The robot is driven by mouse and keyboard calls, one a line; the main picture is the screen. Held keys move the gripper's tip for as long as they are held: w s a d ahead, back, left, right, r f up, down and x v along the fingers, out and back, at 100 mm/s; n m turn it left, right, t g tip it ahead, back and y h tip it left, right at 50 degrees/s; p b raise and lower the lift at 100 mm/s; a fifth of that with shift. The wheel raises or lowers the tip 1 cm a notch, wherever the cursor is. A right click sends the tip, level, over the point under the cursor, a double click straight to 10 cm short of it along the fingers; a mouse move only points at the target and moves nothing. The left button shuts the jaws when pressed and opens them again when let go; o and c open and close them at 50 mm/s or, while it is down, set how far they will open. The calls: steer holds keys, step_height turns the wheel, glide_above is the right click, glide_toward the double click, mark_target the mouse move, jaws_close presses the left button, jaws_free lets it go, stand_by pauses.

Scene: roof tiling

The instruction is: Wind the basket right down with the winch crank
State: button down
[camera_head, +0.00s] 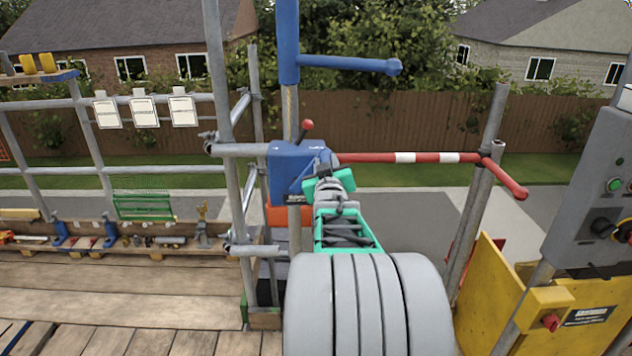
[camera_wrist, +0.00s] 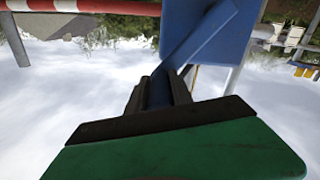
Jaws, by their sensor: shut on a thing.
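The blue winch (camera_head: 292,163) is mounted on an upright post straight ahead of me, with a red-knobbed lever (camera_head: 307,126) on top. My gripper (camera_head: 325,180) is at the right side of the winch, shut on the crank handle. The basket cannot be made out; an orange-red thing (camera_head: 283,215) shows partly behind the post below the winch.
A red-and-white bar (camera_head: 410,158) crosses to the right of the winch. A blue hoist post with a side arm (camera_head: 350,64) rises above. A yellow panel (camera_head: 482,290) and grey control box (camera_head: 600,190) stand at right. Wooden planks (camera_head: 120,300) lie at left.

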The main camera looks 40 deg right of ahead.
steer(key=w+a+r+n+b, duration=0.2)
steer(key=w+a+n+b, duration=0.5)
steer(key=w+a+n, duration=0.55)
step_height(320, 180, down, 17)
steer(key=a+n+p, duration=0.1)
steer(key=n+p, duration=0.2)
steer(key=n, duration=0.5)
steer(key=w+a+n+p, duration=0.1)
steer(key=n+p, duration=0.3)
steer(key=n, duration=0.5)
steer(key=shift+a, duration=0.4)
steer(key=shift+w, duration=0.1)
steer(key=c, duration=1.5)
jaws_free()
steer(key=shift+c, duration=0.2)
steer(key=shift+o, duration=1.4)
steer(key=shift+w, duration=0.1)
steer(key=shift+o, duration=0.7)
steer(key=shift+d+r, duration=0.1)
steer(key=shift+d, duration=0.05)
